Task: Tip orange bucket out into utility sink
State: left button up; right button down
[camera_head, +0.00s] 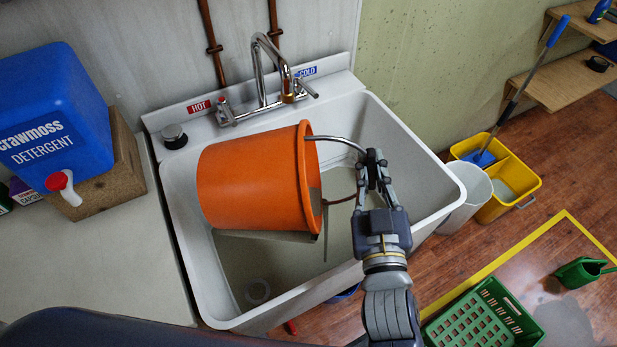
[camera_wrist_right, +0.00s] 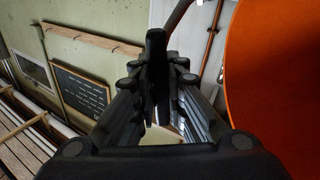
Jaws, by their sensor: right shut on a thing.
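The orange bucket (camera_head: 250,182) lies tipped on its side over the white utility sink (camera_head: 413,138), its mouth facing right. It also shows at the right of the right wrist view (camera_wrist_right: 280,80). My right gripper (camera_head: 374,170) is to the right of the mouth, shut on the bucket's wire handle (camera_head: 338,139). The fingers also show close together in the right wrist view (camera_wrist_right: 157,80). A thin greyish strand hangs below the lower rim; I cannot tell whether it is liquid. Most of the bucket's inside is hidden. My left gripper is not in view.
A chrome faucet (camera_head: 272,70) stands behind the bucket. A blue detergent container (camera_head: 52,118) sits on a box at left. Right of the sink are a whitish bin (camera_head: 466,203), a yellow mop bucket (camera_head: 518,170) and a green crate (camera_head: 485,320) on the floor.

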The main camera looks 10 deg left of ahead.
jog(key=shift+f, duration=0.15)
jog(key=shift+d+m, duration=0.15)
jog(key=shift+m, duration=0.25)
jog(key=shift+w, duration=0.1)
